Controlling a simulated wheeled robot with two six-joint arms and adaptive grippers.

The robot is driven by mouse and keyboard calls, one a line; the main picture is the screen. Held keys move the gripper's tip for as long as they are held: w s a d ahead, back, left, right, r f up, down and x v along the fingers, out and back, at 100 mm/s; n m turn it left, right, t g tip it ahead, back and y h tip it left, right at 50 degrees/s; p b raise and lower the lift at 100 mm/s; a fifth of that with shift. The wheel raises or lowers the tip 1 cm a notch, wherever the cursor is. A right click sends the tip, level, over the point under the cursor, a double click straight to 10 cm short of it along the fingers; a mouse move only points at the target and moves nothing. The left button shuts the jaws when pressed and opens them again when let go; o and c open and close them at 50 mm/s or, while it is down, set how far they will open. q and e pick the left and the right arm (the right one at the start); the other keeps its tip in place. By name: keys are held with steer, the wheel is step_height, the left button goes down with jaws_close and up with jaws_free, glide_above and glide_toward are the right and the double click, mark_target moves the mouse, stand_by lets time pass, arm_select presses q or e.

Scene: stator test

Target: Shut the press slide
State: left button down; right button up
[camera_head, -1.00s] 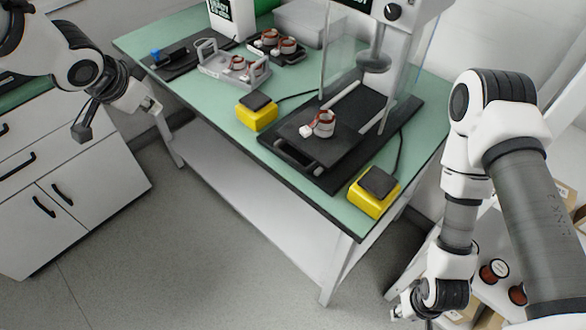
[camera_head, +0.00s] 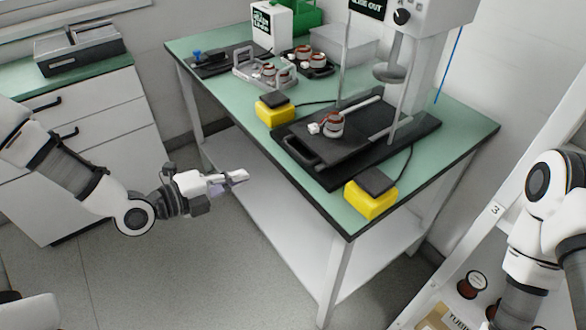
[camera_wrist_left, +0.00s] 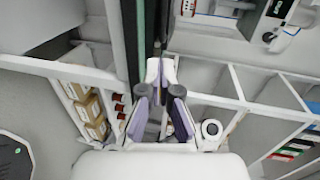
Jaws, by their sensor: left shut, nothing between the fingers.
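The press (camera_head: 430,15) stands at the back right of the green table, with its ram (camera_head: 390,72) above the bed. Its black slide (camera_head: 350,138) sticks out toward the front left, with a bar handle (camera_head: 300,153) at its front edge. A copper-wound stator (camera_head: 333,125) sits on the slide, clear of the ram. My left gripper (camera_head: 238,177) is shut and empty, off the table's front edge, left of and lower in the picture than the handle. Its fingers also show in the left wrist view (camera_wrist_left: 160,100). My right gripper is out of view.
Two yellow button boxes (camera_head: 276,110) (camera_head: 371,197) flank the press base on the table edge. A grey carrier (camera_head: 262,78) and a black tray (camera_head: 318,70) with stators stand behind. Floor before the table is clear. A shelf rack (camera_head: 497,209) is at the right.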

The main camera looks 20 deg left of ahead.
mark_target(300, 159)
arm_select(q)
steer(key=x, duration=0.8)
steer(key=d+x, duration=0.1)
steer(key=x, duration=0.4)
steer(key=shift+s+a+r+b, duration=0.1)
steer(key=shift+s+r+b, duration=0.2)
steer(key=shift+w+f, duration=0.1)
steer(key=shift+w, duration=0.2)
